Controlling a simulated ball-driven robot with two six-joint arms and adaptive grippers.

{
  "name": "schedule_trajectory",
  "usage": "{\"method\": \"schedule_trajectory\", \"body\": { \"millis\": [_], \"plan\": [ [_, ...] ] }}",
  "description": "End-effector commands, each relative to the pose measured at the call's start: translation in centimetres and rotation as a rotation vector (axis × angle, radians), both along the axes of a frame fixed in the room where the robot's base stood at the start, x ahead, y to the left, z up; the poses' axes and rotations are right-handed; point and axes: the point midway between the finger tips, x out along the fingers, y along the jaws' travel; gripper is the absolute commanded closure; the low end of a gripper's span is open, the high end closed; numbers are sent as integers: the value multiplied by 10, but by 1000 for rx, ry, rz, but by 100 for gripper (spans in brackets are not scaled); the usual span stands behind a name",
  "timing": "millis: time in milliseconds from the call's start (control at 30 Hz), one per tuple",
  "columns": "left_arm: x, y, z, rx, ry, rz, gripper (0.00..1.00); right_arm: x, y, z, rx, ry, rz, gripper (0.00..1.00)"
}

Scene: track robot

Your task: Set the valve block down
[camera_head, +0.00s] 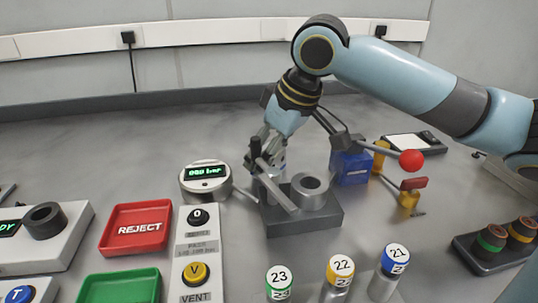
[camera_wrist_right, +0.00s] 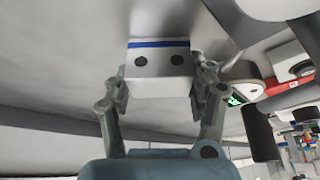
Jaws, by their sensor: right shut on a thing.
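The valve block (camera_wrist_right: 160,72) shows in the right wrist view as a pale block with a blue stripe along its upper edge and two dark round holes. My right gripper (camera_wrist_right: 158,88) is shut on it, one finger on each side. In the head view my right gripper (camera_head: 268,160) points down at the back left of a dark fixture base (camera_head: 290,225). The block is mostly hidden there by the fingers and the fixture's bar, and I cannot tell whether it touches anything below. My left gripper is not in view.
A round gauge (camera_head: 206,178) is just left. A red REJECT tray (camera_head: 137,228) and a green tray (camera_head: 120,286) lie further left. Numbered cylinders (camera_head: 340,270) stand in front.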

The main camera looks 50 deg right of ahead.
Motion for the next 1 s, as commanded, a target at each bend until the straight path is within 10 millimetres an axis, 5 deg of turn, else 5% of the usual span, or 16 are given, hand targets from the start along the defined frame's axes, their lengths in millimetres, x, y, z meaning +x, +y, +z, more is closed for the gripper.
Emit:
{"method": "schedule_trajectory", "body": {
  "millis": [100, 133, 300, 667, 1000],
  "plan": [
    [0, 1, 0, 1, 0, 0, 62, 0, 0, -2, 0, 0, 0, 88],
    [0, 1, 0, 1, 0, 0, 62, 0, 0, -3, 0, 0, 0, 41],
    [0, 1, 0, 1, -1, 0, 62, 0, 0, -2, 0, 0, 0, 20],
    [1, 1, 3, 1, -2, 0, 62, -1, -1, 5, -2, 0, 0, 20],
    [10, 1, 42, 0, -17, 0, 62, -27, -6, 72, -10, 1, 5, 20]
  ]
}}
